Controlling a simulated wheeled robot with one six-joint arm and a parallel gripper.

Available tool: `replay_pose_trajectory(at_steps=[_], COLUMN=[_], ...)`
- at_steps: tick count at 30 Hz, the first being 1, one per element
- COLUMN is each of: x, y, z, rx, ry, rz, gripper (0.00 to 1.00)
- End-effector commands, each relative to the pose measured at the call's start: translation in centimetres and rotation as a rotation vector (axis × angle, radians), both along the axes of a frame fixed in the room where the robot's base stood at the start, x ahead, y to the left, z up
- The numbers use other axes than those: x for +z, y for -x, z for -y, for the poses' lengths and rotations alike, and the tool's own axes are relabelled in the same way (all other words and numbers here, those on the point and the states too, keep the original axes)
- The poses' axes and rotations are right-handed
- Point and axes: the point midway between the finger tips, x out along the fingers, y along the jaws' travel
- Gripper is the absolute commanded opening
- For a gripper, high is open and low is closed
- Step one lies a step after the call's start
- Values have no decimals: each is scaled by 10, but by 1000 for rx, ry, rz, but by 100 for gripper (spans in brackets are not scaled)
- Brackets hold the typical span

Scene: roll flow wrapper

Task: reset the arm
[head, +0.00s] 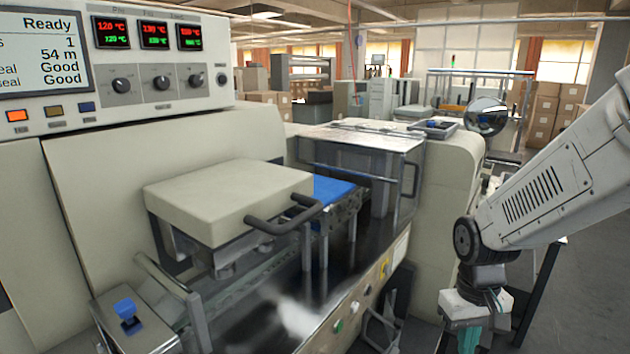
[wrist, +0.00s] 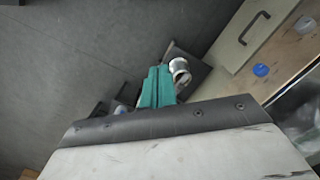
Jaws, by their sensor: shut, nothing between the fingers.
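My gripper (wrist: 157,88) shows in the wrist view as teal fingers held together, with nothing between them. In the head view my arm comes in from the right, and my gripper (head: 468,340) points down at the bottom edge, its tips cut off by the frame. It hangs to the right of the wrapper machine's front panel, apart from it. The flow wrapper (head: 220,140) fills the left and middle of the head view. Its display reads Ready, 54 m and Good.
A beige cover with a dark handle (head: 282,219) sticks out over the machine's bed. A blue belt (head: 332,190) runs behind it. A blue knob (wrist: 261,70) sits on the panel in the wrist view. Grey floor (wrist: 70,60) lies open at left there. Cartons (head: 545,110) stand far back.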

Motion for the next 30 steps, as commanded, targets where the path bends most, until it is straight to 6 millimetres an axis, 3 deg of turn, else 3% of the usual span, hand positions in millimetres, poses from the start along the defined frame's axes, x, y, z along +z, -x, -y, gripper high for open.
replay_pose_trajectory(at_steps=[1, 6, 13, 21, 30], x=[20, 68, 116, 147, 153], y=[17, 74, 135, 155, 157], z=[-1, -4, -7, -8, -8], rx=[-17, -72, -97, -93, -92], ry=[1, -1, -10, -20, -22], rz=[-9, -48, 10, 190, 221], gripper=[0, 0, 0, 0, 0])
